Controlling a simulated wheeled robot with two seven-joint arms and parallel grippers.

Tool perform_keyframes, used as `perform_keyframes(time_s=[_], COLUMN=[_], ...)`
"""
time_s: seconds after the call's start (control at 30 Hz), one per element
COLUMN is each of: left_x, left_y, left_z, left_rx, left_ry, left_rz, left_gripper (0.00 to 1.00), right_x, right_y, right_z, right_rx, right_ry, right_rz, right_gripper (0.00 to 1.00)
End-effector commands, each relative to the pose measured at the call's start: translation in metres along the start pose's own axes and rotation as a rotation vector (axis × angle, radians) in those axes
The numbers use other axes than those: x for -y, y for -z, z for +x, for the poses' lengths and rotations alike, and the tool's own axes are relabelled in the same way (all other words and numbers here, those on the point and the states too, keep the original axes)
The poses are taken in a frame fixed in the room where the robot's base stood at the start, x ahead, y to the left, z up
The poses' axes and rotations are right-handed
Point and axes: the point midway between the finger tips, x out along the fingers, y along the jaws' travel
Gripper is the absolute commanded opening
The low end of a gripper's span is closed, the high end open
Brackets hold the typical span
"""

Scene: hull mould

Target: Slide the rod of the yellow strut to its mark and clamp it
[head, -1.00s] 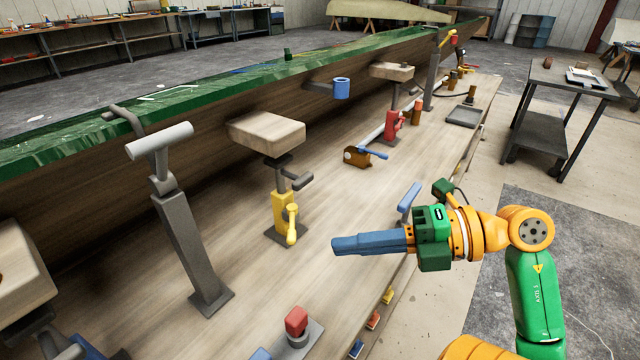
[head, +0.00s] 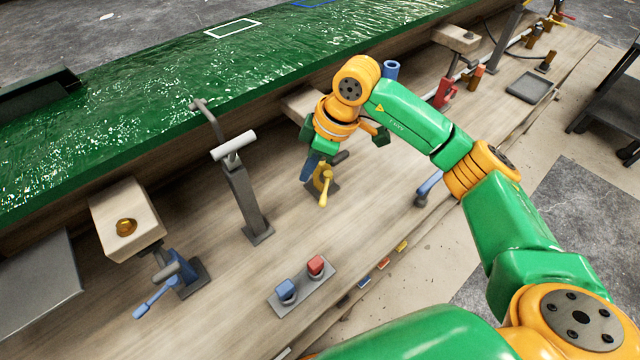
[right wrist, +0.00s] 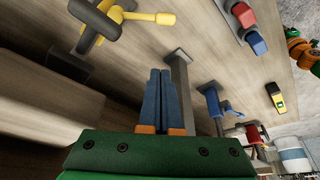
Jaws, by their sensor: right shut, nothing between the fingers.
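The yellow strut (head: 320,177) stands on the bench, with its yellow clamp lever (head: 324,192) hanging toward the front and a short grey handle (head: 340,157) beside it. Its wooden pad (head: 298,101) is partly hidden behind my right arm, and its rod and mark are hidden there. My right gripper (head: 308,167) is shut and empty, its blue fingers pointing down close to the strut in the head view. In the right wrist view the shut fingers (right wrist: 163,100) stand apart from the strut (right wrist: 98,20), which is at upper left. My left gripper does not clearly show.
A grey post with a crossbar (head: 245,200) stands left of the yellow strut. Farther left is a blue strut (head: 182,270) with a wooden pad (head: 125,220). A plate with blue and red blocks (head: 303,288) lies in front. The green hull (head: 150,90) runs behind.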

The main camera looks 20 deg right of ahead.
Motion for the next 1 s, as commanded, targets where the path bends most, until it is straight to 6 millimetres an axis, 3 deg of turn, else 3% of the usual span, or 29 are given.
perform_keyframes(time_s=[0.3,0.53,1.0], left_x=[0.000,0.001,0.001], left_y=[0.001,0.002,0.002], left_z=[-0.011,-0.025,-0.024], left_rx=[0.000,0.001,0.001], left_ry=[0.000,0.001,0.001], left_rz=[0.001,0.001,0.001], left_gripper=[0.50,0.50,0.50], right_x=[0.001,0.001,0.001], right_y=[-0.003,-0.034,-0.040], right_z=[0.064,0.057,0.058], right_rx=[0.002,0.000,-0.001], right_ry=[0.003,0.002,0.009], right_rz=[-0.001,-0.002,-0.024], right_gripper=[0.00,0.00,0.00])
